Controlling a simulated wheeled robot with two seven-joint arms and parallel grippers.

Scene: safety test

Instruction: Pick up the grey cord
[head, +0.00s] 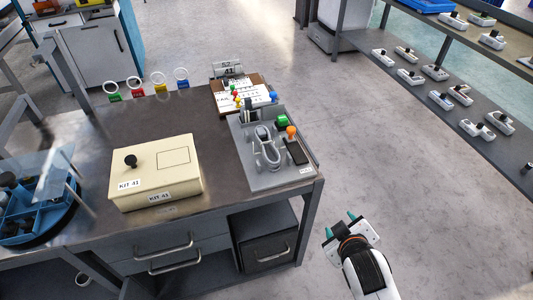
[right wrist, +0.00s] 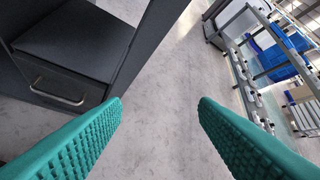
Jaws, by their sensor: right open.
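The grey cord (head: 268,155) lies looped on a grey tray (head: 270,181) at the right end of the workbench in the head view. A green block, an orange knob and a dark flat piece sit beside it on the tray. My right gripper (head: 339,225) is off the bench's right side, over the floor, apart from the cord. In the right wrist view its two green fingers (right wrist: 160,115) are wide apart with only floor between them. The cord is not in the right wrist view. My left gripper is not in view.
A cream KIT 41 box (head: 155,172) stands mid-bench. A board with coloured pegs (head: 241,97) lies behind the tray. A blue organiser (head: 35,208) is at the left. Drawers (head: 267,247) sit under the bench. Shelves (head: 455,100) stand at the right, with clear floor between.

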